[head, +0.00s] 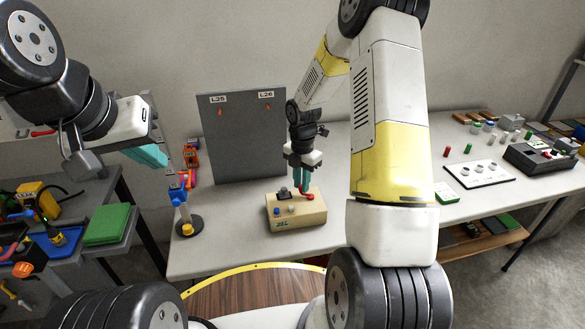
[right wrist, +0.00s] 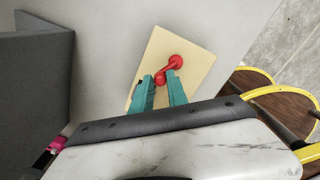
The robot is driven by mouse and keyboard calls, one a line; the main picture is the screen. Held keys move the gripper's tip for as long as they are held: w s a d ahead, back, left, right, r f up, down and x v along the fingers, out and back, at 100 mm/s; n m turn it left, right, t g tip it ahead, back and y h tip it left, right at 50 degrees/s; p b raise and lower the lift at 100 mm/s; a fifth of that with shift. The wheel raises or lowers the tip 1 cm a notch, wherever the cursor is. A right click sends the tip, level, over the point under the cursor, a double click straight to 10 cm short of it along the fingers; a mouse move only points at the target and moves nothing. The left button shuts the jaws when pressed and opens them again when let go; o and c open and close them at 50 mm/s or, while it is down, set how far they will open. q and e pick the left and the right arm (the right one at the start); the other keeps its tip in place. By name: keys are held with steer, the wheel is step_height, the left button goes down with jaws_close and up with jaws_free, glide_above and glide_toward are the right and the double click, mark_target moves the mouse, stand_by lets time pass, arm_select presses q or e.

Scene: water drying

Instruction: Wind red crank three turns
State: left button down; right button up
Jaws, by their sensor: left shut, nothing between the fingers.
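The red crank (head: 308,196) is on top of a beige box (head: 300,217) labelled "ZEL" on the table. In the right wrist view the crank (right wrist: 176,62) shows a round red hub and a short arm ending in a knob on the beige plate (right wrist: 192,85). My right gripper (head: 303,189) points down at the box; in the right wrist view its teal fingertips (right wrist: 160,76) sit on both sides of the knob and appear closed on it. My left gripper (head: 150,156) is shut and empty, raised at the left, well away from the box.
A grey panel (head: 238,135) with labels L25 and L26 stands behind the box. A round-based stand (head: 186,222) is left of it. My right arm hides part of the table. A white tray (head: 478,174) and small parts lie further right.

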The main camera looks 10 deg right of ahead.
jaws_close()
steer(key=shift+m, duration=0.3)
